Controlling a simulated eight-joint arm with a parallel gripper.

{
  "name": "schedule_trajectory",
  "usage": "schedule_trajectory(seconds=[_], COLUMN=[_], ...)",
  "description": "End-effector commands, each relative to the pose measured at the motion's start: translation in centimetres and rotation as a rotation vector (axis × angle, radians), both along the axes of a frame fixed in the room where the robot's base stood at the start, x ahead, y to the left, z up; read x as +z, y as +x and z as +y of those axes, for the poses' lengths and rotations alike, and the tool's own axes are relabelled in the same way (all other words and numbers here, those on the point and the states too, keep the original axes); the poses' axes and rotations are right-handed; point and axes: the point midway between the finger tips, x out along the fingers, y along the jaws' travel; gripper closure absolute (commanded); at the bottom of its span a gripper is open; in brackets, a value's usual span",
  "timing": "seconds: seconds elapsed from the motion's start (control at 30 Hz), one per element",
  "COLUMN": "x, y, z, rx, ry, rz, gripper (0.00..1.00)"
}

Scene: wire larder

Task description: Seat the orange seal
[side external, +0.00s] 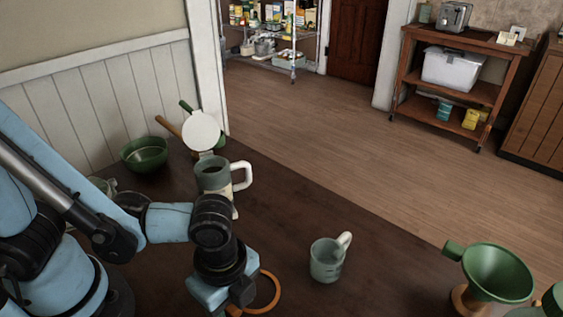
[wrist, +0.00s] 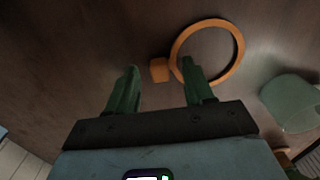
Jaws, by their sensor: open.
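The orange seal is a flat ring (side external: 277,291) with a small block-like tab, lying on the dark table beside my gripper in the side external view. In the wrist view the ring (wrist: 241,47) is up and right of centre, and its tab (wrist: 159,71) appears between my fingertips. My gripper (wrist: 160,66) is open, its two green fingers apart and not closed on anything. The right finger overlaps the ring's lower left edge in the picture; I cannot tell whether they touch. In the side external view my wrist hides part of the seal.
A grey-green mug (side external: 326,262) stands right of the seal. A larger mug (side external: 213,178) with a white handle stands behind my wrist. A green bowl (side external: 145,153) and white round-headed utensil (side external: 201,131) are farther back. A green funnel-like piece (side external: 497,273) is at right. Table between is clear.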

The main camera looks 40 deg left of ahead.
Motion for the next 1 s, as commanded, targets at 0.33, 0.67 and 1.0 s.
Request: schedule_trajectory(seconds=[0.33, 0.67, 1.0], x=[0.01, 0.02, 0.58], y=[-0.01, -0.01, 0.02], z=[0.00, 0.00, -0.02], rx=[0.000, 0.000, 0.000], ry=[0.000, 0.000, 0.000], rz=[0.000, 0.000, 0.000], gripper=[0.75, 1.00, 1.00])
